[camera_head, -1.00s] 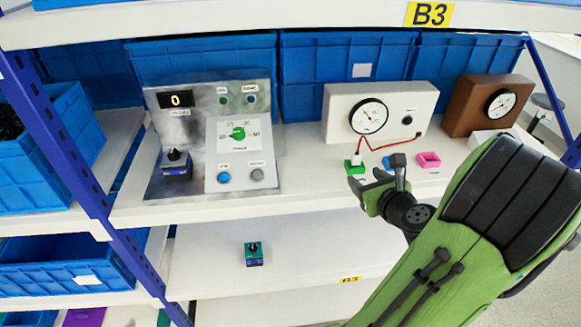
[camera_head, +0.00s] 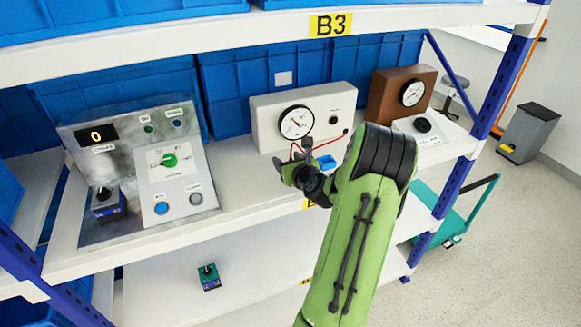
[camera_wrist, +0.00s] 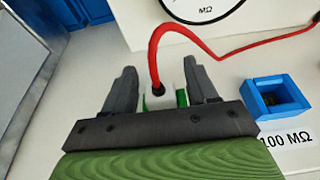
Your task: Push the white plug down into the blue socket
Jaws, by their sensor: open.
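The white plug (camera_wrist: 160,96) has a red cable running out of its top. In the wrist view it stands at the green socket (camera_wrist: 181,98), which is mostly hidden; how deep it sits cannot be told. My gripper (camera_wrist: 161,72) is open, with a dark finger on each side of the plug and gaps showing. The blue socket (camera_wrist: 275,98) stands to the right with an empty dark opening, beside a 100 MΩ label. In the head view the blue socket (camera_head: 327,162) shows just right of my gripper (camera_head: 292,160), which hides the plug.
A white meter box (camera_head: 300,115) stands behind the sockets, and the red cable (camera_wrist: 215,55) leads to it. A brown meter box (camera_head: 402,93) is further right. A grey switch panel (camera_head: 140,165) stands left. The shelf between panel and gripper is clear.

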